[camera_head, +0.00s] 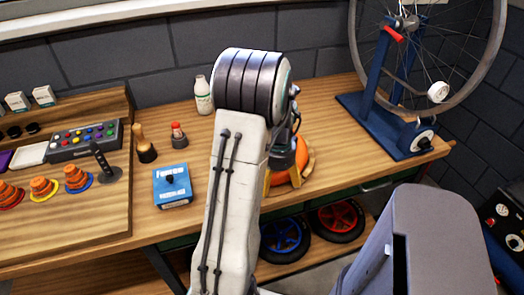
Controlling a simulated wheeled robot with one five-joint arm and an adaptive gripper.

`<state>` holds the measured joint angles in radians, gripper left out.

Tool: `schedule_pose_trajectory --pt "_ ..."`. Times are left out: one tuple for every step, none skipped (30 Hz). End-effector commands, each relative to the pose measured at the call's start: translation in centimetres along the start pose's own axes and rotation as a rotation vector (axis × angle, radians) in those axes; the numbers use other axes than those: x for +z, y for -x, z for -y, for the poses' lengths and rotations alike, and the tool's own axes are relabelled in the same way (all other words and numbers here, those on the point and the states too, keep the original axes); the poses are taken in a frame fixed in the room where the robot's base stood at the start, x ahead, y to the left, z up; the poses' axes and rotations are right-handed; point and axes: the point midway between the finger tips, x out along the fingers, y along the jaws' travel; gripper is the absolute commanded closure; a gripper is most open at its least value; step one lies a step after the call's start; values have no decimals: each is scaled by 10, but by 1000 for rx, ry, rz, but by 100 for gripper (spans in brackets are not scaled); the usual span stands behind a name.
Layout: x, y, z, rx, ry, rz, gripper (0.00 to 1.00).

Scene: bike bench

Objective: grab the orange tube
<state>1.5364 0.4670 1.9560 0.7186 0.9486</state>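An orange rounded thing (306,158), likely the orange tube, lies on the wooden workbench right of the middle. My white and grey arm stands in front of it and hides its left part. My gripper (284,161) is at the far side of my arm, directly over or against the orange thing. Tan pieces show beside the orange at its lower edge, and I cannot tell what they are. The fingertips are mostly hidden, so whether the gripper is open, shut or touching the tube does not show.
A blue box (172,186), a red-capped bottle (178,135), a wooden-handled tool (146,148) and a white bottle (203,95) stand left of my arm. A blue wheel stand (375,115) occupies the bench's right end. Wheels (338,220) sit on a lower shelf.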

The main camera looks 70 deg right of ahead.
Motion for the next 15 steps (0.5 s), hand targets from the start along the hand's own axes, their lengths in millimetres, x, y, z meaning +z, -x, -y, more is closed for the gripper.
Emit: schedule_pose_trajectory --pt "0 0 0 0 0 0 23" --pt "0 0 0 0 0 0 26" --pt "0 0 0 0 0 0 29" --pt "0 0 0 0 0 0 32" --pt "0 0 0 0 0 0 35" --pt "0 0 0 0 0 0 38" --pt "0 0 0 0 0 0 41" --pt "0 0 0 0 0 0 44" --pt "0 0 0 0 0 0 47" --pt "0 0 0 0 0 0 50" --pt "0 0 0 0 0 0 53" --pt "0 0 0 0 0 0 56" --pt "0 0 0 0 0 0 59" --pt "0 0 0 0 0 0 62" --pt "0 0 0 0 0 0 65"
